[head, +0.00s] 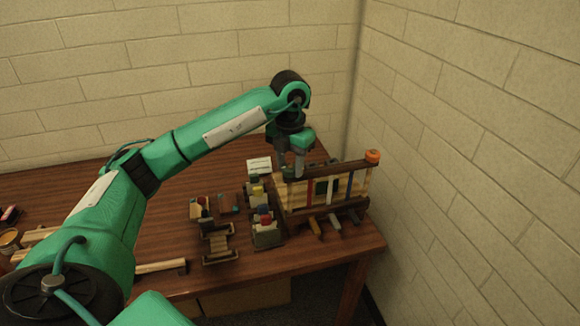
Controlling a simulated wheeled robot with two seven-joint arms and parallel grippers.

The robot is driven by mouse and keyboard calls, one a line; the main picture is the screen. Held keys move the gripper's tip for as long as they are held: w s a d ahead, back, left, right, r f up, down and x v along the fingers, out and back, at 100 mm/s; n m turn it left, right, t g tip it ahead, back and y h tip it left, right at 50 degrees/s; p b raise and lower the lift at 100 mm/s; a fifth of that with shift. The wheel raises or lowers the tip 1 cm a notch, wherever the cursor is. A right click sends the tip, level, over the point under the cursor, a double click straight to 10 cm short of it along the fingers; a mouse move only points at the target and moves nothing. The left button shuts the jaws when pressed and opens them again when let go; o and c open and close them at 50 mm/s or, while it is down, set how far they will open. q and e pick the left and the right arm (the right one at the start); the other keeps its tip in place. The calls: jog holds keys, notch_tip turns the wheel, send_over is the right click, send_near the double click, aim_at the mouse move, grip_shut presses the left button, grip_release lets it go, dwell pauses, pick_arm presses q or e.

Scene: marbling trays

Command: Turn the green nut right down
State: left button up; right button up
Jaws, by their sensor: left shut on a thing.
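A wooden rack (330,199) with a dark top bar stands at the right end of the table, with strips of several colours in it. My left gripper (291,166) points down at the left end of the top bar and is shut on the green nut (291,174). Only a small dark green part of the nut shows below the fingers; the rest is hidden. How close the nut sits to the bar is too small to tell. An orange nut (372,156) sits on the right end of the bar. My right gripper is out of view.
Small blocks and holders (266,236) stand left of the rack, with a low wooden stand (218,243) beside them. A white card (259,165) lies behind. Several handles stick out in front of the rack. Brick walls close off the back and right.

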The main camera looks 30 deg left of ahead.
pick_arm(q)
jog(key=n, duration=0.4)
jog(key=shift+n+b, duration=0.4)
jog(key=n, duration=0.4)
jog(key=shift+r, duration=0.1)
jog(key=n, duration=0.9)
jog(key=shift+a+r+n, duration=0.1)
jog(key=shift+n, duration=0.6)
jog(key=o, duration=0.8)
jog(key=shift+c, duration=0.2)
jog(key=shift+o, duration=1.1)
